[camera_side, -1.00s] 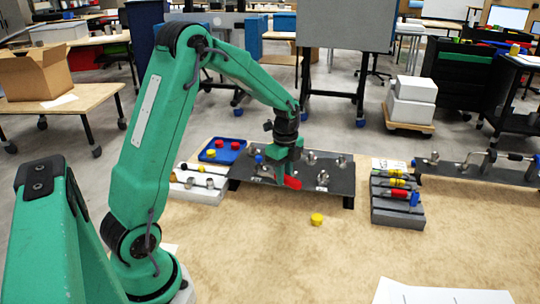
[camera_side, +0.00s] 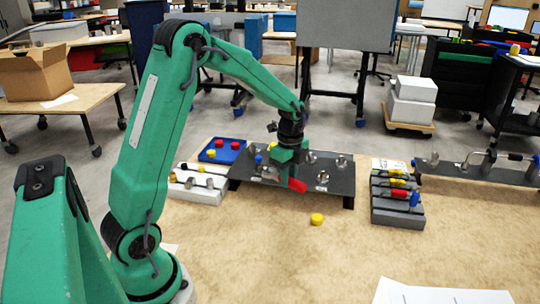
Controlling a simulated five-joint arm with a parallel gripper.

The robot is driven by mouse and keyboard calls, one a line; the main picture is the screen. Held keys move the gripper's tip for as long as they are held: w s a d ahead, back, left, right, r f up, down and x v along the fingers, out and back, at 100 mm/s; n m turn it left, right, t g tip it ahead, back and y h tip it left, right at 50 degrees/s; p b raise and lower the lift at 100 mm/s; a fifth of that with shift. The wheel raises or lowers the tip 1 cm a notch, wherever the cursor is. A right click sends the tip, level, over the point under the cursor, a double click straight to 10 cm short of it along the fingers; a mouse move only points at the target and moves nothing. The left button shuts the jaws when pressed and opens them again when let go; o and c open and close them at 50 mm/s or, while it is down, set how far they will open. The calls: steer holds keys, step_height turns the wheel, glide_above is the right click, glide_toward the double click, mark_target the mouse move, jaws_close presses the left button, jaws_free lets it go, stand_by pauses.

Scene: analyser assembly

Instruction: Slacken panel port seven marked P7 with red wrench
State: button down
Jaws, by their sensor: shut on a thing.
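My gripper (camera_side: 286,163) is over the front middle of the dark port panel (camera_side: 336,186) and points down. It is shut on the red wrench (camera_side: 298,185), whose red handle sticks out below the fingers toward the lower right. Several metal port fittings stand on the panel, such as one at its right front (camera_side: 322,176). Port P7 cannot be picked out, as the labels are too small to read. The wrench's head is hidden by the gripper, so I cannot tell whether it sits on a fitting.
A yellow cap (camera_side: 317,219) lies on the table in front of the panel. A grey rack (camera_side: 398,216) with coloured tools stands to the right. A blue tray (camera_side: 207,157) and a white fittings block (camera_side: 190,192) stand to the left. The front table is mostly clear.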

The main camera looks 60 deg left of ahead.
steer(key=shift+s+d+r, duration=0.75)
steer(key=shift+r, duration=0.1)
step_height(320, 180, up, 7)
stand_by(0.4)
